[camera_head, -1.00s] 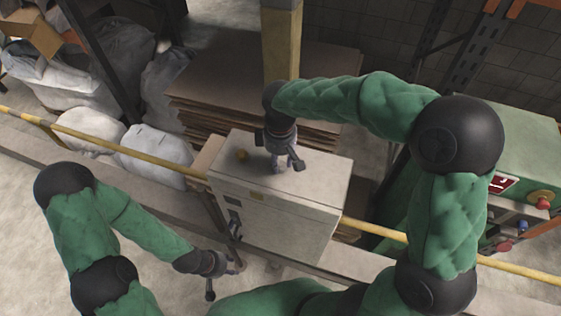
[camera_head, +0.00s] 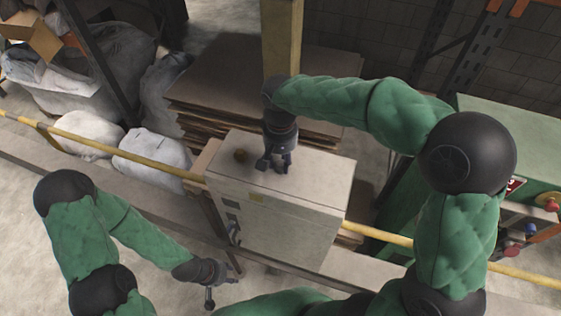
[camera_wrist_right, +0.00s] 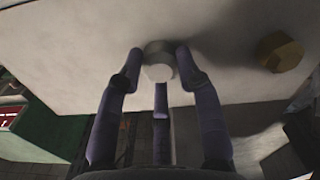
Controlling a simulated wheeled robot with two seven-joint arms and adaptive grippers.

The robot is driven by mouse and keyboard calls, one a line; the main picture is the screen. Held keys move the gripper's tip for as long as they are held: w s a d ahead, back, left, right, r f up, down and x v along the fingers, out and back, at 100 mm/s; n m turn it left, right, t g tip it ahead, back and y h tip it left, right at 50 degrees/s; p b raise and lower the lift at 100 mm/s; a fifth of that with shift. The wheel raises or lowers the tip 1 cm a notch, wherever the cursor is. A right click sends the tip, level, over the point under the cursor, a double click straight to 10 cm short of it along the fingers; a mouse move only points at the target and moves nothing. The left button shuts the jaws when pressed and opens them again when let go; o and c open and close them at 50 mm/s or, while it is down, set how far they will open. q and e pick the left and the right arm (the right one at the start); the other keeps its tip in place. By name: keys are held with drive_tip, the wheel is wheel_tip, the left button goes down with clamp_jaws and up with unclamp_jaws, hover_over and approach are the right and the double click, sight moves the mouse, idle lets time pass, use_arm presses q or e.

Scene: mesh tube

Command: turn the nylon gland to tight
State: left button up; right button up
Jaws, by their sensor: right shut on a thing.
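The gland, a pale grey-white round piece (camera_wrist_right: 158,68), sits on the top face of the light grey cabinet (camera_head: 310,185). My right gripper (camera_head: 272,165) points down at the cabinet top from above. In the right wrist view its three purple-grey fingers (camera_wrist_right: 160,75) stand around the gland, shut on it. The head view hides the gland behind the fingers. A brass hexagonal fitting (camera_wrist_right: 278,52) sits beside it on the same face, also seen in the head view (camera_head: 241,156). My left gripper (camera_head: 218,288) is apart from the cabinet, low at its left, with its fingers spread and empty.
A yellow rail (camera_head: 165,171) runs past the cabinet. Stacked brown sheets (camera_head: 225,85) and a yellow post (camera_head: 282,45) stand behind. White sacks (camera_head: 150,150) lie at the left. A green machine (camera_head: 510,135) with a red knob is at the right.

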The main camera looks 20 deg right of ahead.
sight(281, 162)
drive_tip(key=m+b, duration=0.1)
drive_tip(key=m, duration=0.3)
drive_tip(key=shift+w, duration=0.1)
drive_tip(key=shift+m+b, duration=0.35)
drive_tip(key=shift+m, duration=1.55)
drive_tip(key=shift+d, duration=0.1)
drive_tip(key=o, duration=0.9)
drive_tip(key=shift+o, duration=1.3)
drive_tip(key=shift+r, duration=0.1)
wheel_tip(281, 162, up, 12)
